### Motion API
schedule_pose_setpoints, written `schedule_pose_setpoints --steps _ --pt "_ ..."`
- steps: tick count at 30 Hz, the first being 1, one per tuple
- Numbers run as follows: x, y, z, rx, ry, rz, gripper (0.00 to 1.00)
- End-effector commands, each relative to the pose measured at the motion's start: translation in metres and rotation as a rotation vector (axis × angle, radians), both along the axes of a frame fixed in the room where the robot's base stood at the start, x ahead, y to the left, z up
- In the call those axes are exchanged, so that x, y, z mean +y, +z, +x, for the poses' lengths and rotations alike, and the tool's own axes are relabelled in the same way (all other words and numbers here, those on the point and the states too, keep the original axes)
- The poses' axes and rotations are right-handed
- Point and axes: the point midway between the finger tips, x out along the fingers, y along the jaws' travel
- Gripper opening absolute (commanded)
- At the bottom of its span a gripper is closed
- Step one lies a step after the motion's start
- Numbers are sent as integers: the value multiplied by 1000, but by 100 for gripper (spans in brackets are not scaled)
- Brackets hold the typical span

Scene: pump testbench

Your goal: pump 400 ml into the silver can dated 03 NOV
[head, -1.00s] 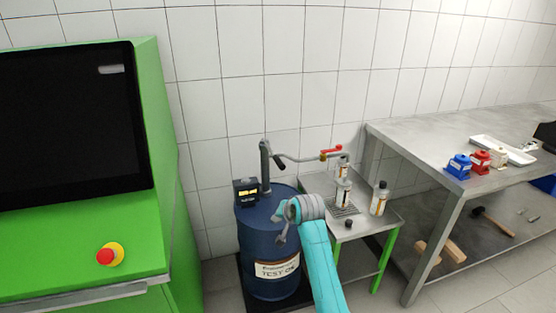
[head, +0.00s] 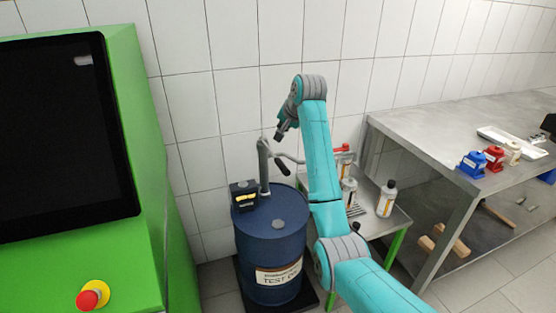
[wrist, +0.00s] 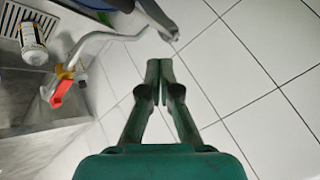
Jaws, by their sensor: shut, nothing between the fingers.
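A blue drum (head: 270,245) labelled test oil carries a grey hand pump (head: 264,170) with a crank handle (head: 283,166). A small black meter (head: 243,194) with a yellow display sits on it; its reading is too small to tell. A red valve lever (head: 342,148) shows behind my arm, and also in the wrist view (wrist: 62,92) on the grey outlet pipe (wrist: 95,38). My gripper (head: 279,136) is shut and empty, just above the pump.
The cans stand on a small steel table (head: 398,220) with green legs. A steel bench (head: 440,140) at right holds blue and red containers and a white tray (head: 510,142). A green cabinet (head: 150,240) with an emergency stop (head: 93,295) stands at left. The tiled wall is close behind.

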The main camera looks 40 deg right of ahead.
Motion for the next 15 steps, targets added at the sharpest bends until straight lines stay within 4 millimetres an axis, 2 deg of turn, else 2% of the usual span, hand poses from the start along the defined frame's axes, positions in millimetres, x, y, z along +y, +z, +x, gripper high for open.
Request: schedule_pose_setpoints --steps 10,15 --pt "0 -1 0 1 0 0 0" --pt "0 -12 -1 3 0 1 0"
